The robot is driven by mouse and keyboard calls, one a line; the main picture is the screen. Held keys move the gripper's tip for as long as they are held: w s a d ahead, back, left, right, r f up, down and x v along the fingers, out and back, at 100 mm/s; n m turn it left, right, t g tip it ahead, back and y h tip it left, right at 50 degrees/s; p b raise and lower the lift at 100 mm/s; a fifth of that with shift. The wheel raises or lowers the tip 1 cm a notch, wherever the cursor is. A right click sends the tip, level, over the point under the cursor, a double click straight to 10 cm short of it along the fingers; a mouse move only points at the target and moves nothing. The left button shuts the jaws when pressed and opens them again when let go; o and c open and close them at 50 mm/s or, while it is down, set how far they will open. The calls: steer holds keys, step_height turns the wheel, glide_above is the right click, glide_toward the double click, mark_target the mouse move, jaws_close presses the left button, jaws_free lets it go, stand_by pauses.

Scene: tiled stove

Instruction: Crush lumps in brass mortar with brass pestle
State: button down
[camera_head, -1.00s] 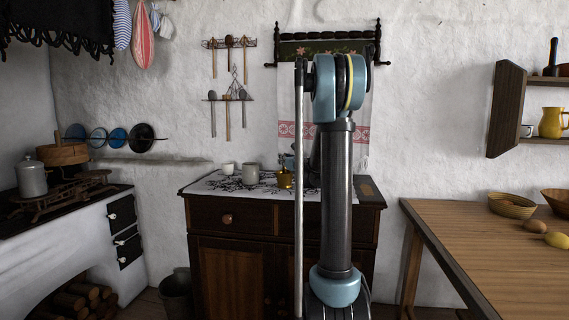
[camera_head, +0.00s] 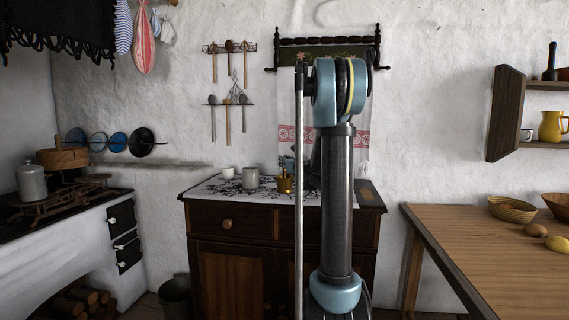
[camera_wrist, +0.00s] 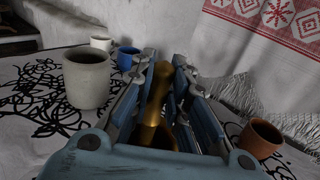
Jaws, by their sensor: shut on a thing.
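The brass mortar (camera_head: 284,184) stands on the cloth-covered cabinet top in the head view, just left of my arm. My gripper (camera_wrist: 165,72) is shut on the brass pestle (camera_wrist: 156,92), which shows between the fingers in the wrist view. The pestle's brass runs down towards the palm, where a wider brass part shows. I cannot tell there whether that part belongs to the pestle or the mortar. In the head view my arm hides most of the gripper. The lumps and the inside of the mortar are not visible.
A grey mug (camera_wrist: 87,79), a blue cup (camera_wrist: 128,58), a white cup (camera_wrist: 101,43) and a terracotta cup (camera_wrist: 260,138) stand around the gripper on the patterned cloth (camera_wrist: 30,110). The wall with a hanging towel (camera_wrist: 262,25) is close behind. A wooden table (camera_head: 500,250) is at right.

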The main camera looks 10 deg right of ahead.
steer(key=shift+f, duration=0.65)
step_height(320, 180, up, 3)
steer(key=shift+f, duration=0.25)
steer(key=shift+f, duration=1.3)
steer(key=shift+r, duration=0.15)
